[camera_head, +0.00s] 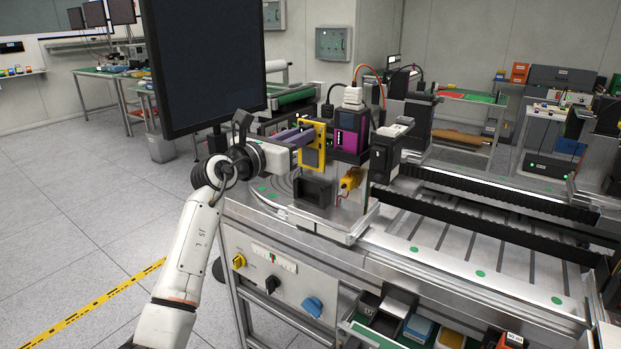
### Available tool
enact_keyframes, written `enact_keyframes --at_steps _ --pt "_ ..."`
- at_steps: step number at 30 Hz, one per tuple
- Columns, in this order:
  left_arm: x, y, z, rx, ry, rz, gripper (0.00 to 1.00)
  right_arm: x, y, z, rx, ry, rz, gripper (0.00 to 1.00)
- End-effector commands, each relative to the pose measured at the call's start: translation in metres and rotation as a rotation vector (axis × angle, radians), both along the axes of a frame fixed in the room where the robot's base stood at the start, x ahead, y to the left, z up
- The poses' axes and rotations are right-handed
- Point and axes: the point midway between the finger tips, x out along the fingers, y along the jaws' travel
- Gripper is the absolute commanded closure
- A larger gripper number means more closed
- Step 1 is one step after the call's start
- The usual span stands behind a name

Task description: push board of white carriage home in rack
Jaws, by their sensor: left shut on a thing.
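My left gripper (302,145) comes in from the left at the rail bench and is shut on a board with a yellow frame (320,133). The board stands upright on the near side of a dark rack unit with a magenta face (347,141). The gripper hides part of the board, and I cannot tell how deep it sits. A white connector block (352,97) with a cable is on top of the unit. A grey carriage plate (349,222) stands below it on the bench. I cannot tell which part is the white carriage. My right gripper is not in view.
A large dark monitor (205,60) stands close behind my left arm. A dark unit with a white top (386,155) is just right of the rack. The bench front has knobs (312,306) and an open drawer of parts (418,327). Floor at left is clear.

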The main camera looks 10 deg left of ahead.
Motion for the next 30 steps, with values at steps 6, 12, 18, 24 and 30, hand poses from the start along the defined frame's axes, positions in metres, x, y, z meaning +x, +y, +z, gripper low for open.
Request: enact_keyframes --at_steps 6,12,18,24,30 --pt "0.0 0.0 0.015 0.0 -0.003 -0.001 1.0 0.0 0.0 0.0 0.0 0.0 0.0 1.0" --pt "0.0 0.0 0.028 0.001 -0.004 0.001 1.0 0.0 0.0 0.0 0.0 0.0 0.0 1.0" --pt "0.0 0.0 0.034 0.0 -0.002 0.001 1.0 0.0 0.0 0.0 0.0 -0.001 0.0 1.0" --pt "0.0 0.0 0.035 -0.001 -0.002 0.001 1.0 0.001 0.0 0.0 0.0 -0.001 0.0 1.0" --pt "0.0 0.0 0.035 0.0 -0.002 0.001 1.0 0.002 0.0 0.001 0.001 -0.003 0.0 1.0"
